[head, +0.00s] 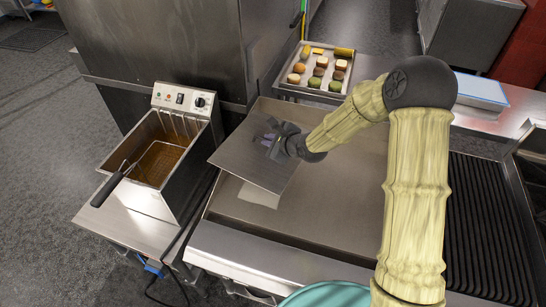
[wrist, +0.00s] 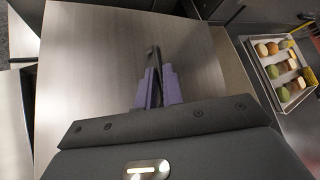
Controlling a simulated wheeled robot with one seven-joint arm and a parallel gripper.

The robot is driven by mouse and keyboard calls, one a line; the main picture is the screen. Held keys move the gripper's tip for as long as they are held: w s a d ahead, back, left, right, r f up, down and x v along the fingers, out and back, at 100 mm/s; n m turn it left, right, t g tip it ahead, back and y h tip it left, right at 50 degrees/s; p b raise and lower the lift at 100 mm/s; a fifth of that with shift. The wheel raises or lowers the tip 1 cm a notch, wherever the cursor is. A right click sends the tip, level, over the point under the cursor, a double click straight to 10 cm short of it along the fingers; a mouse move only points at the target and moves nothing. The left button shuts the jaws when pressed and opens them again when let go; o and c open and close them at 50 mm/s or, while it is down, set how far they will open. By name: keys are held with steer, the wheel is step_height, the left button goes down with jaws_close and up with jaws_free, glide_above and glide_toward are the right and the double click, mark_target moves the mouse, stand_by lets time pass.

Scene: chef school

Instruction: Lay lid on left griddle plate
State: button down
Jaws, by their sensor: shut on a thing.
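The lid (head: 235,158) is a flat, square metal sheet with a handle in its middle. It also fills much of the wrist view (wrist: 85,70). My gripper (head: 270,140) is shut on the lid's handle, and its purple fingers show in the wrist view (wrist: 157,88). The left griddle plate (head: 330,212) is a wide, smooth metal surface. The lid appears held above its left part, with one corner reaching out past the left edge. A pale patch (head: 260,196) shows on the plate below the lid. The lid hides the plate's far left part.
A fryer with a basket (head: 160,160) stands close left of the lid. A tray of small round foods (head: 320,70) lies behind the griddle. A ribbed grill (head: 480,230) is at the right. The plate's middle and front look bare.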

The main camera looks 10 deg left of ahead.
mark_target(266, 150)
steer(key=f+p, duration=0.1)
steer(key=s+f+n+g+p, duration=0.1)
steer(key=f+p, duration=0.1)
steer(key=shift+d+n+g+y, duration=0.2)
steer(key=shift+n+g+y, duration=0.1)
steer(key=shift+y, duration=0.1)
steer(key=shift+s+f, duration=0.15)
steer(key=shift+f, duration=0.4)
steer(key=shift+s, duration=0.15)
steer(key=shift+f+p, duration=1)
steer(key=shift+f, duration=1.9)
steer(key=shift+f, duration=0.1)
steer(key=shift+f+p, duration=0.7)
steer(key=shift+f, duration=1.35)
